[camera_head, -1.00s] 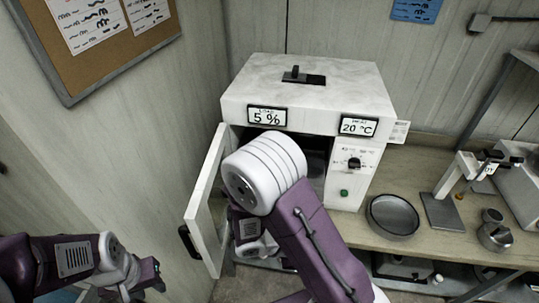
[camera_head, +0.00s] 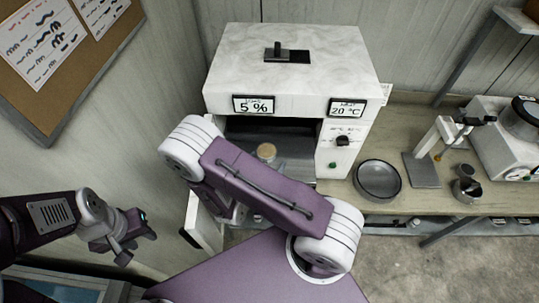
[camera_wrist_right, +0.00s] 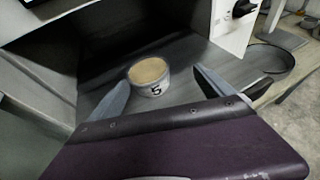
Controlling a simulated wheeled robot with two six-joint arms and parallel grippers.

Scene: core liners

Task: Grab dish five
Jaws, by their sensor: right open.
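Dish five is a small round grey container with a tan top and a black "5" on its side (camera_wrist_right: 152,86). It stands upright inside the open white oven, and its tan top shows in the head view (camera_head: 266,151). My right gripper (camera_wrist_right: 162,75) is open, its two fingers apart on either side of the dish in the wrist view, with no clear contact. In the head view my right arm hides this gripper. My left gripper (camera_head: 138,240) is at the lower left, away from the oven; its finger gap is unclear.
The oven (camera_head: 292,75) reads 5 % and 20 °C, and its door (camera_head: 205,228) hangs open on the left. A round grey pan (camera_head: 377,180) lies on the bench right of the oven. A stand (camera_head: 425,168) and small metal cups (camera_head: 467,188) are further right.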

